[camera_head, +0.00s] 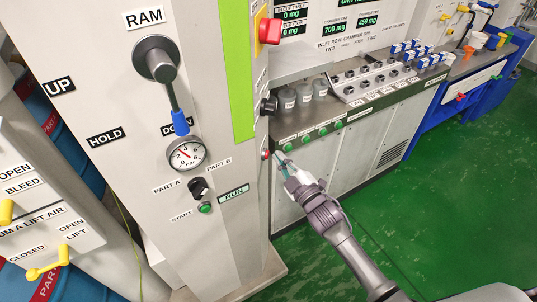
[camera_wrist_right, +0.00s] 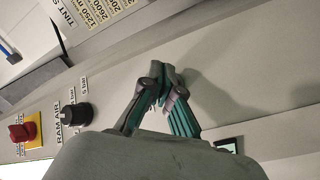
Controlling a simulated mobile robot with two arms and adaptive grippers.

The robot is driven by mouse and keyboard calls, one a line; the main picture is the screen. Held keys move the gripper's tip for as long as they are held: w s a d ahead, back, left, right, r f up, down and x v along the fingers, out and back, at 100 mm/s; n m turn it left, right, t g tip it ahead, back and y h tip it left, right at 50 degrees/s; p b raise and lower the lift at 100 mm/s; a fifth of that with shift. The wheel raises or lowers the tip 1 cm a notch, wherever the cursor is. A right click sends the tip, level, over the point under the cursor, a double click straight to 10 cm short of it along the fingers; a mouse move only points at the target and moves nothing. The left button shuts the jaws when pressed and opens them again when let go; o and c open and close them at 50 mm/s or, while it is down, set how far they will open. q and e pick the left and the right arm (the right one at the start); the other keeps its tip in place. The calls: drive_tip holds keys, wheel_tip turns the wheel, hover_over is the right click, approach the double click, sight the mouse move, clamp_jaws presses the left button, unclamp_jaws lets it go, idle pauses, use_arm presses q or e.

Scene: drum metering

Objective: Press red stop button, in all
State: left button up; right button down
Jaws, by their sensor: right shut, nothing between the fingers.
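A small red button (camera_head: 265,154) sits on the narrow side face of the grey column in the head view. My right gripper (camera_head: 281,160) is just right of it, fingertips pointing at that face. Whether they touch the button I cannot tell. In the right wrist view the right gripper (camera_wrist_right: 166,88) is shut and empty, its tips close to the grey panel. The button does not show there; the fingers may hide it. My left gripper is out of view.
A red knob on a yellow plate (camera_head: 270,31) is higher on the column; a red knob (camera_wrist_right: 22,132) and black RAM AIR knob (camera_wrist_right: 75,116) show in the wrist view. A counter with green buttons (camera_head: 308,138) stands behind. Green floor (camera_head: 400,225) is open at right.

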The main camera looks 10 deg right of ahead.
drive_tip(key=shift+w+a, duration=0.15)
drive_tip(key=shift+a, duration=0.15)
drive_tip(key=shift+w+a, duration=0.2)
drive_tip(key=shift+a, duration=0.2)
idle(0.6)
idle(0.4)
drive_tip(key=shift+s+d, duration=0.4)
drive_tip(key=shift+d, duration=0.35)
drive_tip(key=d, duration=0.1)
drive_tip(key=s+d+p, duration=0.1)
drive_tip(key=d, duration=0.1)
drive_tip(key=s+d, duration=0.1)
drive_tip(key=shift+d, duration=0.3)
idle(0.5)
